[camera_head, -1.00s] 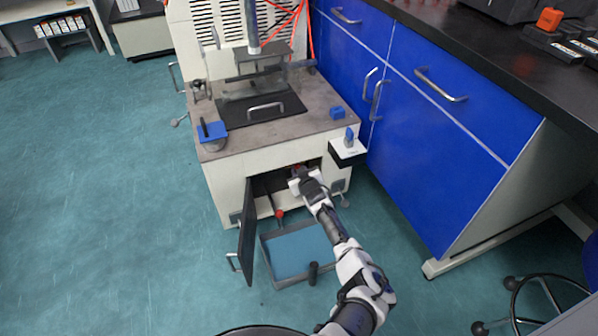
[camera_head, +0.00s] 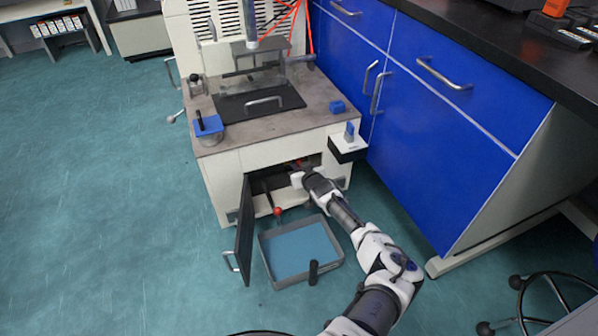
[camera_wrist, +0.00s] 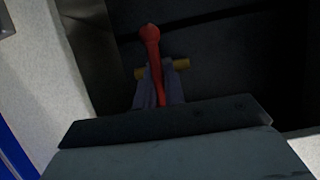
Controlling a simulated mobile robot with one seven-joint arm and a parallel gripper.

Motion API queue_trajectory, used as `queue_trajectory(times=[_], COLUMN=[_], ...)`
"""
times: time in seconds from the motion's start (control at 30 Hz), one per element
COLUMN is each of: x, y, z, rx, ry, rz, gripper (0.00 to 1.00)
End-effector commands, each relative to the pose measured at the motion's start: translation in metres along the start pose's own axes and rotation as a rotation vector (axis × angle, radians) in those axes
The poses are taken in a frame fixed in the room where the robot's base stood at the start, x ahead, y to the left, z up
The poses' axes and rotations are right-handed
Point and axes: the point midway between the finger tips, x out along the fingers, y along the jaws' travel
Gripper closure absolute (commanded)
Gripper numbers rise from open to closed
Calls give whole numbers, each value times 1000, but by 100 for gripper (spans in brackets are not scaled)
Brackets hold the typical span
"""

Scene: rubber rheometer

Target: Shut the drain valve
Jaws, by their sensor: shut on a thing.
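The drain valve shows in the wrist view as a red lever (camera_wrist: 150,42) with a rounded end, crossed by a short brass-coloured piece (camera_wrist: 181,64). My gripper (camera_wrist: 159,84) has its two grey fingers on either side of the red lever and is shut on it. In the head view my gripper (camera_head: 299,172) reaches into the open compartment low in the front of the machine (camera_head: 225,165). A bit of red shows just past it there. My wrist hides most of the valve in that view.
The compartment's dark door (camera_head: 245,232) stands open at the left. A grey tray (camera_head: 340,262) with a blue-green inside lies on the floor below. A red knob (camera_head: 278,211) shows at the opening. Blue cabinets (camera_head: 440,150) stand close at the right.

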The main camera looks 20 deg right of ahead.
Motion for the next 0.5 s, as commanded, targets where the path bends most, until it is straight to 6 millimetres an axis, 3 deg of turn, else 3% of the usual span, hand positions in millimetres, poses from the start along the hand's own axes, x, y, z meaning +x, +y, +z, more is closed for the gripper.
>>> queue_trajectory(times=[0.23,0.27,0.4,0.5], x=[0,0,0,0], y=[0,0,0,0], z=[-2,-2,-2,-1], rx=[3,3,3,2], ry=[3,2,1,1], rz=[-1,-1,0,0], gripper=[100,85,67,67])
